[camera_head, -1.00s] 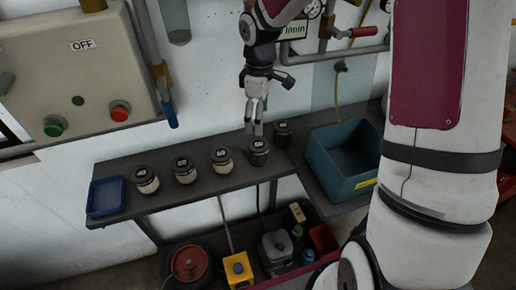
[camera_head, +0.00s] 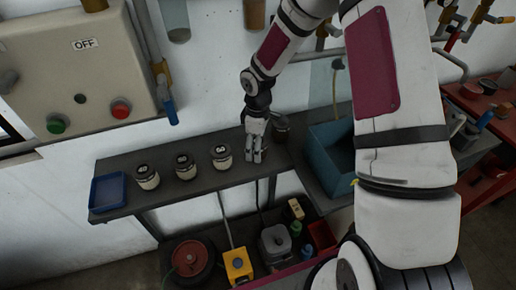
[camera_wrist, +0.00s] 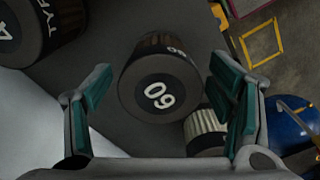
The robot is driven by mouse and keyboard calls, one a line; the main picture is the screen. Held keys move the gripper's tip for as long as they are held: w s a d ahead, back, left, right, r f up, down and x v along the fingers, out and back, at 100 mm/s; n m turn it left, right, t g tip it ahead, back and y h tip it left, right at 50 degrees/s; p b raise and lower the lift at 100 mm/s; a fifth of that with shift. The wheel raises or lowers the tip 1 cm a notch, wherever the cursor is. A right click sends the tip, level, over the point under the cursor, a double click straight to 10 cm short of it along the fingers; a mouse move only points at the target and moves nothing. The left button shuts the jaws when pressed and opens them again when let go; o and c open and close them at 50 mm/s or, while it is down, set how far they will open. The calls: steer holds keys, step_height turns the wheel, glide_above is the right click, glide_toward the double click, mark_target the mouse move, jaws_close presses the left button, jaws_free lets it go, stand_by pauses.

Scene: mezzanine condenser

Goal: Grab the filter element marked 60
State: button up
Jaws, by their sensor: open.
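The filter element marked 60 (camera_wrist: 152,110) is a dark, round jar-like piece with a black lid and white digits. In the wrist view it stands between the two green-padded fingers of my gripper (camera_wrist: 163,98), with gaps on both sides. My gripper is open and points down at it. In the head view my gripper (camera_head: 257,158) is over the shelf, right of the row of pale-sided elements, and hides the element beneath it. A pale pleated element (camera_wrist: 205,127) shows partly behind the right finger in the wrist view.
Pale-sided elements (camera_head: 147,178), (camera_head: 185,167) and (camera_head: 222,158) stand left on the dark shelf (camera_head: 165,201), near a blue tray (camera_head: 108,193). A dark element (camera_head: 282,130) and a teal bin (camera_head: 328,170) are close on the right.

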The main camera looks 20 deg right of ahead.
steer(key=shift+f, duration=0.15)
steer(key=c, duration=1.3)
